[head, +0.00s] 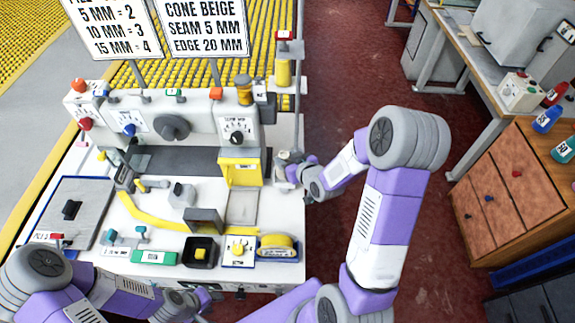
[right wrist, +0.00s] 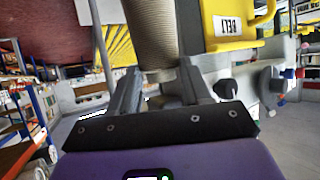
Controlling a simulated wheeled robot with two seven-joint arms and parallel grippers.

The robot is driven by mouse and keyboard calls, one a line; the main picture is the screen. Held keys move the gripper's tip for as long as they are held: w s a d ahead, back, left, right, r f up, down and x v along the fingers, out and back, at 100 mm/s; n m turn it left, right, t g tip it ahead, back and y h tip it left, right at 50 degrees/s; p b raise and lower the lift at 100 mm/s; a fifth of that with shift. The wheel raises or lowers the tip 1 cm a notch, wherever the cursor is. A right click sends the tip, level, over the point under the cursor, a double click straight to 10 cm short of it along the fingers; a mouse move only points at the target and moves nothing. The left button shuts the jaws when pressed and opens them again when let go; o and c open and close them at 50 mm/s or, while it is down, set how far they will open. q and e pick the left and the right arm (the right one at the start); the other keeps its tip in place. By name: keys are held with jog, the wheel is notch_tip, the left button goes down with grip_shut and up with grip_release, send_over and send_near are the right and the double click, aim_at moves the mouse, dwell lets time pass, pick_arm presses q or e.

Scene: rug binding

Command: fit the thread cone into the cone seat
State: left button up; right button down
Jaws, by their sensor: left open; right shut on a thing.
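My right gripper (head: 292,171) is at the right edge of the sewing machine's table, beside the yellow belt guard. In the right wrist view its two fingers (right wrist: 155,90) are shut on a beige ribbed thread cone (right wrist: 153,35), which runs out of the top of the picture. In the head view the cone is small and mostly hidden by the gripper. I cannot make out the cone seat for certain in either view. My left gripper (head: 190,302) is open at the table's front edge, low in the head view, away from the cone.
The yellow belt guard (head: 240,170) stands close left of my right gripper; it also shows in the wrist view (right wrist: 228,25). A post with a yellow cone (head: 284,72) rises behind. A tape roll (head: 279,245) sits at the front right. Red floor (head: 335,75) is clear to the right.

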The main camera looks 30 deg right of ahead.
jog(key=shift+w+f, duration=0.1)
jog(key=shift+f, duration=1.2)
jog(key=shift+f+b, duration=0.15)
jog(key=shift+b, duration=0.2)
jog(key=shift+c, duration=2.4)
grip_release()
